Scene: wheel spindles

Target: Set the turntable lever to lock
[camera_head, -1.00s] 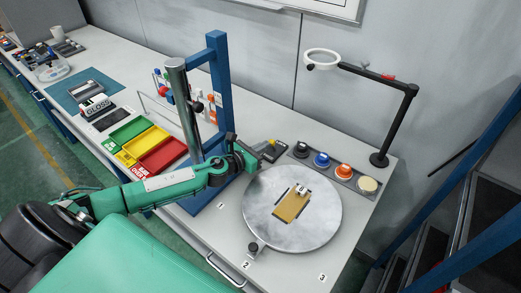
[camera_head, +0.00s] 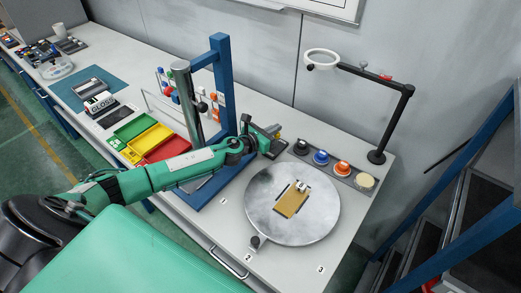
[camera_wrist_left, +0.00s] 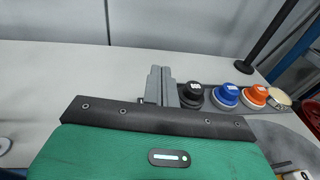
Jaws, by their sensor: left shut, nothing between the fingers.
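The round grey turntable (camera_head: 262,205) lies on the bench and carries a tan block (camera_head: 291,203) with a small white piece at its far end. A small dark knob (camera_head: 256,242), which looks like the lever, sits at the turntable's front-left rim, near the label 2. I cannot read its setting. My left gripper (camera_head: 276,132) is shut and empty, beyond the turntable's back-left edge and beside the black pot. Its closed fingers show in the left wrist view (camera_wrist_left: 163,85). My right gripper is out of view.
A strip with black (camera_head: 301,147), blue, orange and cream round pots runs behind the turntable. A blue frame with a metal post (camera_head: 184,100) stands left of it. A magnifier lamp (camera_head: 377,156) stands at the back right. Coloured bins (camera_head: 150,140) are at the left.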

